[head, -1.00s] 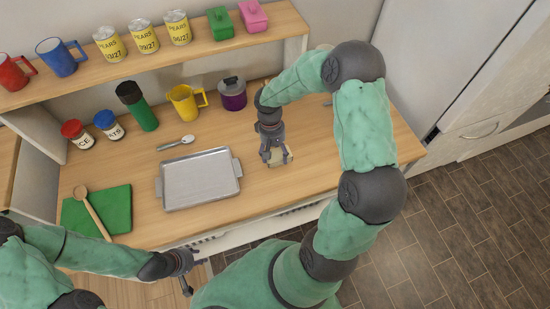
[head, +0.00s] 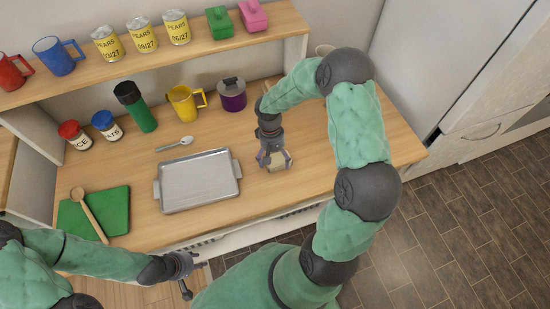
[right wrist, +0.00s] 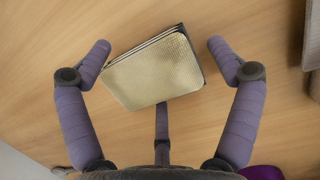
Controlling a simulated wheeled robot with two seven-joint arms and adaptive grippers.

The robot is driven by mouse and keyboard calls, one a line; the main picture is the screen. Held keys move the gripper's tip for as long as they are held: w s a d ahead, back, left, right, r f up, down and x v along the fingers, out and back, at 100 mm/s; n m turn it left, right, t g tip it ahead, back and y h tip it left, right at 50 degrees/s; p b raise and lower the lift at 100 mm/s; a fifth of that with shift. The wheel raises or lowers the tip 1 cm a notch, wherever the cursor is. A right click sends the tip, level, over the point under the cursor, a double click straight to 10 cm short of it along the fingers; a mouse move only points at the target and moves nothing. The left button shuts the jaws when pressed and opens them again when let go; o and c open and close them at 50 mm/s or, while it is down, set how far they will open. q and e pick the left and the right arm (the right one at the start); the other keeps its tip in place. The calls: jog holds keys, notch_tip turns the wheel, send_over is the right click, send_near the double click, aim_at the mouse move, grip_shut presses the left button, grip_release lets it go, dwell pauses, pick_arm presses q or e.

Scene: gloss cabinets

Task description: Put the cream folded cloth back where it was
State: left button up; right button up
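The cream folded cloth (head: 286,162) lies on the wooden counter to the right of the metal tray, partly hidden by my right gripper. In the right wrist view the cloth (right wrist: 158,72) is a stacked, textured pad with a dark edge, turned slightly. My right gripper (head: 275,164) is above it, pointing down. In the right wrist view its two side fingers (right wrist: 157,48) are spread on either side with gaps to the cloth, and a third finger reaches its near edge; contact there is unclear. My left gripper (head: 192,275) is open and empty in front of the counter.
The metal tray (head: 197,206) is left of the right gripper. A green board (head: 70,220) is at left. The counter right of the cloth is clear.

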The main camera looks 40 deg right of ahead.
jog(key=p+v, duration=0.3)
jog(key=v, duration=0.9)
